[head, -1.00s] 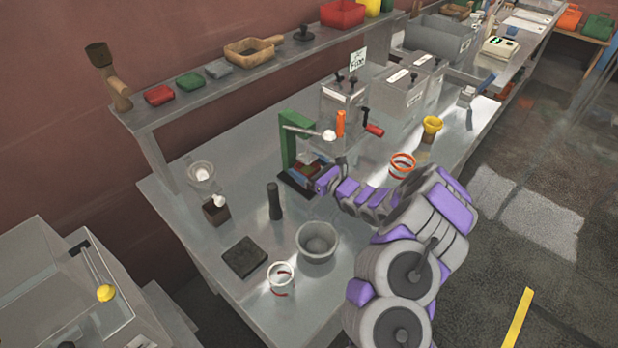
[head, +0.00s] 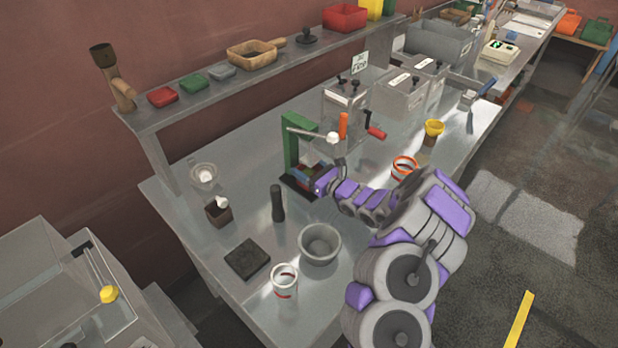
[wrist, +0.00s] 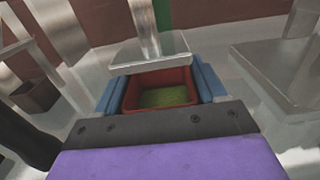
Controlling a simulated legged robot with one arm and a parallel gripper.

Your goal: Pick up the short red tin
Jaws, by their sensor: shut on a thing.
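The short red tin (wrist: 165,80) is an open, square red container with green powder on its floor. In the wrist view it sits between the two blue fingers of my gripper (wrist: 156,92), which are shut on its left and right sides. A flat metal press plate (wrist: 150,52) hangs just over the tin's far edge and hides part of it. In the head view my gripper (head: 314,180) is at the foot of the green press (head: 291,140), and the tin is mostly hidden there. I cannot tell whether the tin is lifted off the base.
A dark pestle-like cylinder (head: 277,203), a grey bowl (head: 320,243) and a red-and-white cup (head: 285,281) stand to the near side of the press. Another orange-rimmed cup (head: 404,167) is right of my gripper. Metal hoppers (head: 345,103) stand behind.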

